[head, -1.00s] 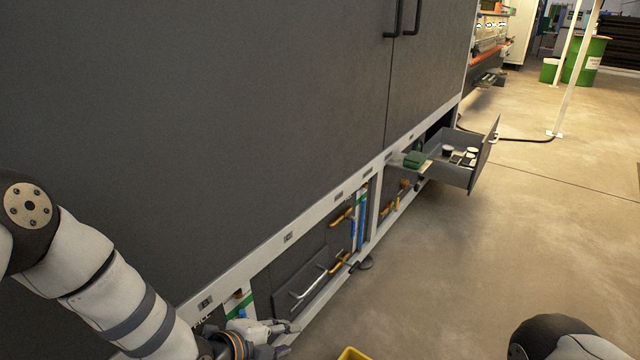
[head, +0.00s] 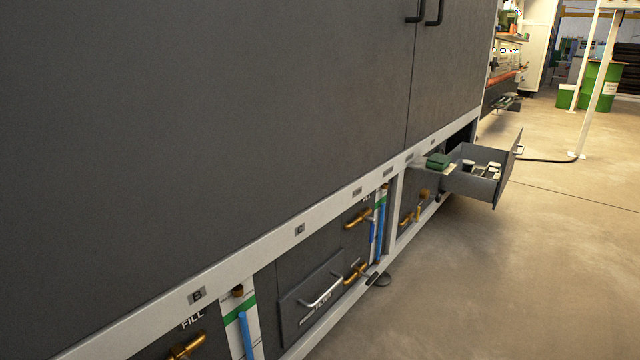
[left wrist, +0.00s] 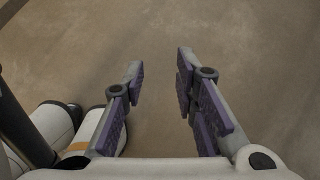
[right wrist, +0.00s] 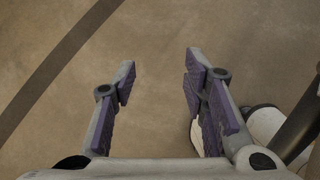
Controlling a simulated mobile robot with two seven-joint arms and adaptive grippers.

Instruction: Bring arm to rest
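My left gripper (left wrist: 160,85) is open and empty in the left wrist view, with its two purple-padded fingers apart above bare floor. My right gripper (right wrist: 158,85) is also open and empty in the right wrist view, above bare floor with a dark stripe at the upper left. Neither arm shows in the head view.
A large dark grey washer cabinet (head: 220,120) fills the left of the head view. Its front has brass valve handles (head: 358,218) and a filter panel handle (head: 322,290). An open drawer (head: 470,186) juts out farther along. The concrete floor (head: 480,290) to the right is clear.

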